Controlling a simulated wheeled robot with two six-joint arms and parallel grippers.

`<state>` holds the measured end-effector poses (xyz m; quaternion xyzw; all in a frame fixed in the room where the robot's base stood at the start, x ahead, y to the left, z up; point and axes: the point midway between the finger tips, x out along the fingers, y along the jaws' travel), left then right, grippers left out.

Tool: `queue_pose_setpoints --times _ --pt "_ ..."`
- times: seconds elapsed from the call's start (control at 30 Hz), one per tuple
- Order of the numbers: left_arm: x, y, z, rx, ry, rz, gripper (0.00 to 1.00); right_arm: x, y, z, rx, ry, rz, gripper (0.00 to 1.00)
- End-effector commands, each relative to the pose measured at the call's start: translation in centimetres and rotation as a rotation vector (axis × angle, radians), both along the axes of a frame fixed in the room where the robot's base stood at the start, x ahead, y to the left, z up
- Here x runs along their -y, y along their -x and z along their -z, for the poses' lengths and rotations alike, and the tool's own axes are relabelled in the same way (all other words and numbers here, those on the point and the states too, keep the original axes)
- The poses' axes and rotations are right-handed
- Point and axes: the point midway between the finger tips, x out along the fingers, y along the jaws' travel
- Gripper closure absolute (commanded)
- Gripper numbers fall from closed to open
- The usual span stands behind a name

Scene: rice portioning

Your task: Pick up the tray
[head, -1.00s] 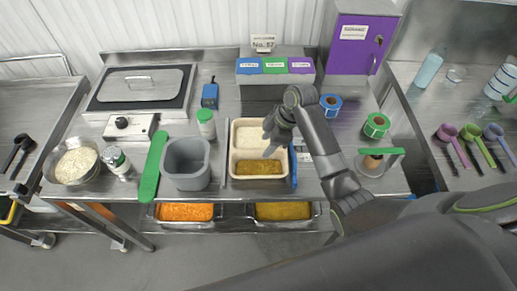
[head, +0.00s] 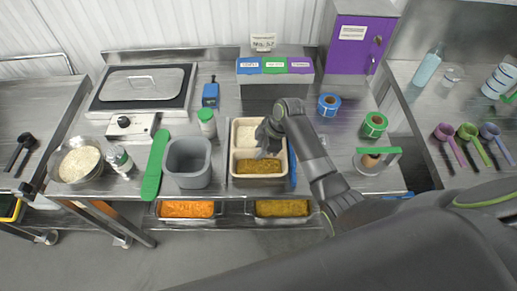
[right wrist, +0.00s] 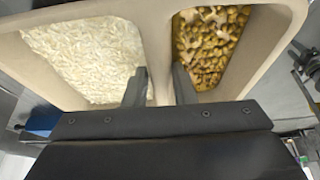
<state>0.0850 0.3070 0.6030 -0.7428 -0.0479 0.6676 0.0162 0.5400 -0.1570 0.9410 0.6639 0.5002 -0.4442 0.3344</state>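The tray (head: 232,152) is beige with two compartments and stands on the steel table. Its far compartment holds white rice (head: 247,133) and its near one a brown-yellow food (head: 258,167). My right gripper (head: 262,146) is at the right part of the tray, over its middle. In the right wrist view, the fingers of my right gripper (right wrist: 159,82) stand apart, one on each side of the divider (right wrist: 158,45) between rice and brown food. I cannot tell whether they touch it. The tray shows no clear lift. My left gripper is out of view.
A grey tub (head: 188,163) and a green strip (head: 155,165) are left of the tray. A blue tool (head: 293,168) lies close along its right side. Label rolls (head: 329,105) and a green-handled item (head: 372,160) stand farther right. Filled pans (head: 283,209) are below the table edge.

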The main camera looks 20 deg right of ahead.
Motion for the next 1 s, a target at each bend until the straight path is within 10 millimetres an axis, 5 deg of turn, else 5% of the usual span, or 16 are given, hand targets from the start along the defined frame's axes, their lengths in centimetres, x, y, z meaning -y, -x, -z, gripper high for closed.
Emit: queue_pose_setpoints --times 0.47,1.0 --pt "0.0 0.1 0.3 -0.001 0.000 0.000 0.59 0.0 -0.2 -0.8 0.005 -0.001 -0.001 1.00" --pt "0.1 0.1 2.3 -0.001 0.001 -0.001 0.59 0.0 -0.1 -9.3 0.004 -0.001 -0.001 1.00"
